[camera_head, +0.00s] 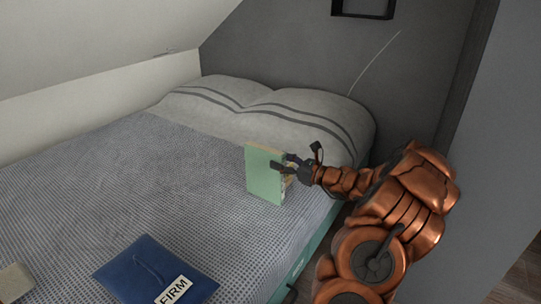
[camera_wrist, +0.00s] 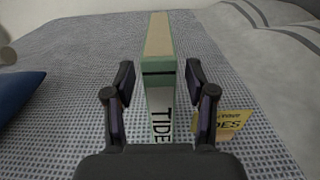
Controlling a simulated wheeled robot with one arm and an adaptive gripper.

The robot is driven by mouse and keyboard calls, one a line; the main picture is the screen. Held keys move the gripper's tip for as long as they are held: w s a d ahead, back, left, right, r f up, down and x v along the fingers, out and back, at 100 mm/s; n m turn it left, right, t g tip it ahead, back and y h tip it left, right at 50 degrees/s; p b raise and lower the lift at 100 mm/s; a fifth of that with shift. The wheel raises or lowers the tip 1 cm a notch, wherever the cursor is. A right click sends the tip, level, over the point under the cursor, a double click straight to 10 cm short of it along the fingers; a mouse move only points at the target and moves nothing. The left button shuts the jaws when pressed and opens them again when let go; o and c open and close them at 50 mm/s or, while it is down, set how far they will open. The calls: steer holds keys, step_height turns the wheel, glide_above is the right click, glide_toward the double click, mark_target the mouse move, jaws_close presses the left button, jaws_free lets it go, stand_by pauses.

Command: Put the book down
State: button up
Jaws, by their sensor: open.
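The green book (camera_head: 265,176) stands upright on the bed (camera_head: 130,190), near its right edge. In the wrist view the book (camera_wrist: 159,85) shows its spine, with the letters "TIDE" partly visible. My gripper (camera_head: 288,166) is at the book's spine side. In the wrist view its two fingers (camera_wrist: 158,82) are open, one on each side of the book, with gaps between finger and cover. A yellow item with lettering (camera_wrist: 222,124) lies on the bed just right of the book; my right finger hides part of it.
A blue cushion (camera_head: 155,272) labelled "FIRM" lies at the bed's front. Grey striped pillows (camera_head: 290,118) lie at the head end. A beige object (camera_head: 14,282) is at the lower left. A grey wall stands right of my arm. The bed's middle is clear.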

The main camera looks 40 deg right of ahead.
steer(key=p+v, duration=0.1)
steer(key=v, duration=0.5)
steer(key=shift+s+d, duration=0.1)
steer(key=shift+s, duration=0.1)
steer(key=w+a+r+n+g+y, duration=0.25)
steer(key=a+n+g+y, duration=0.35)
steer(key=a, duration=1.1)
steer(key=s+a+r+n+g, duration=0.1)
steer(key=s+a+n+g, duration=0.35)
steer(key=a, duration=0.45)
steer(key=s+a+n+g, duration=0.35)
steer(key=a+n, duration=0.25)
steer(key=a, duration=0.4)
steer(key=s+a+f+n+g+h, duration=0.1)
steer(key=s+a+n+g+h, duration=0.2)
steer(key=s, duration=0.4)
steer(key=s+a+f+n+g+h, duration=0.1)
steer(key=s+a+f+n+g, duration=0.1)
steer(key=s+a+n, duration=0.35)
steer(key=s+d+n+g+h, duration=0.1)
steer(key=s+d+n+h, duration=0.6)
steer(key=s, duration=0.6)
steer(key=shift+s+d+f+h, duration=0.3)
steer(key=shift+s+d+h, duration=0.1)
steer(key=shift+d, duration=0.25)
